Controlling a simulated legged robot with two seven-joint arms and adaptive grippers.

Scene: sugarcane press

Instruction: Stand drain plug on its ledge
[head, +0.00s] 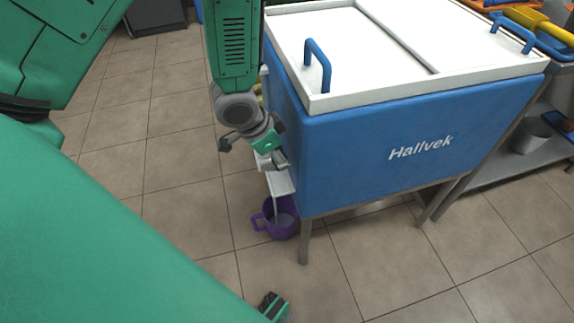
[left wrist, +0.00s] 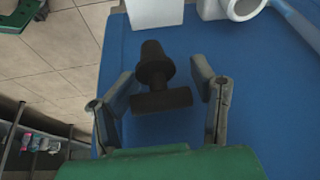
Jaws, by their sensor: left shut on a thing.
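The drain plug (left wrist: 155,70), dark with a round flange and a T-shaped bar, shows between the fingers of my left gripper (left wrist: 168,92) in the left wrist view, against the blue tank side. My left gripper (head: 277,158) is shut on it. In the head view the gripper is at the tank's left side, and I cannot make out the plug there. A white block (left wrist: 155,12) lies just beyond the plug in the wrist view; I cannot tell if it is the ledge or if they touch.
The blue tank (head: 400,150) has a white lid (head: 385,85) with blue handles. A white spout (head: 280,183) hangs over a purple jug (head: 257,222), with a pale stream between them. A white round fitting (left wrist: 240,8) is beside the block. Tiled floor lies open at left.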

